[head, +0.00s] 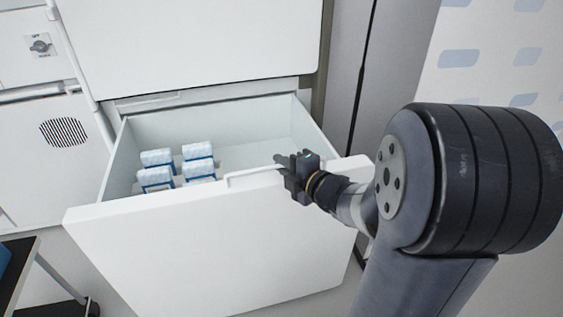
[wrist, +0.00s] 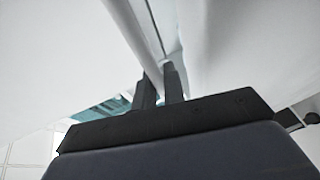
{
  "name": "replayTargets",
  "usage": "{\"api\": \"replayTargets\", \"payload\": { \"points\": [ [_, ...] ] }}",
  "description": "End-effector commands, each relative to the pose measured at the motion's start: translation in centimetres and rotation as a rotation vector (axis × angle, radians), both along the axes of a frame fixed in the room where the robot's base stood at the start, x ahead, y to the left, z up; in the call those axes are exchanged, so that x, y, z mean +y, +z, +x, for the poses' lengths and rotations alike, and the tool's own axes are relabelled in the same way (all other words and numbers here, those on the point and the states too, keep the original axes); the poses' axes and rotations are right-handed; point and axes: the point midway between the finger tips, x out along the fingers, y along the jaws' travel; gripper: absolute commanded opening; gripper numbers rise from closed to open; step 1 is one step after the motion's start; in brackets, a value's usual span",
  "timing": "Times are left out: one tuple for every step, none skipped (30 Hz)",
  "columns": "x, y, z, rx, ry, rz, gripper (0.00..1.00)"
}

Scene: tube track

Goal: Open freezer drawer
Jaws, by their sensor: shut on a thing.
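The white freezer drawer (head: 215,245) is pulled well out from the cabinet in the head view, with its pale inside showing. A slim white handle (head: 255,174) runs along the top of its front panel. My gripper (head: 285,163) is at the right end of this handle. In the wrist view, my gripper's two dark fingers (wrist: 160,85) close on the white handle bar (wrist: 128,35). The exact contact at the fingertips is small and partly hidden.
Several white and blue packs (head: 178,167) stand inside the drawer at its left. A closed white panel (head: 195,40) is above the drawer. A dark cart (head: 20,270) stands at the lower left. A grey cabinet side (head: 385,80) is at the right.

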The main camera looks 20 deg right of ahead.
Motion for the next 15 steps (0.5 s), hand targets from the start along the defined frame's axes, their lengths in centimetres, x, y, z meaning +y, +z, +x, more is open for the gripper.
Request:
{"api": "replayTargets", "payload": {
  "points": [
    [0.0,-0.13,-0.07,0.003,0.0,0.0,0.0],
    [0.0,-0.12,-0.07,0.003,0.0,0.0,0.0],
    [0.0,-0.12,-0.07,0.003,0.0,0.0,0.0],
    [0.0,-0.12,-0.07,0.003,0.0,0.0,0.0],
    [0.01,-0.12,-0.06,0.003,0.0,0.0,0.0],
    [0.01,-0.12,-0.06,0.003,0.0,0.0,0.0],
    [0.01,-0.12,-0.06,0.003,0.0,0.0,0.0],
    [0.01,-0.12,-0.06,0.003,0.0,0.0,0.0],
    [0.01,-0.12,-0.06,0.003,0.0,0.0,0.11],
    [0.0,-0.12,-0.05,0.003,0.0,0.0,0.14],
    [0.0,-0.11,-0.05,0.003,0.0,0.0,0.16],
    [0.0,-0.1,-0.04,0.003,0.0,-0.001,0.2],
    [0.0,-0.09,-0.04,0.002,0.0,-0.001,0.2],
    [0.01,-0.09,-0.03,0.002,0.0,-0.001,0.2],
    [0.01,-0.08,-0.03,0.002,0.0,-0.001,0.2]
  ]
}}
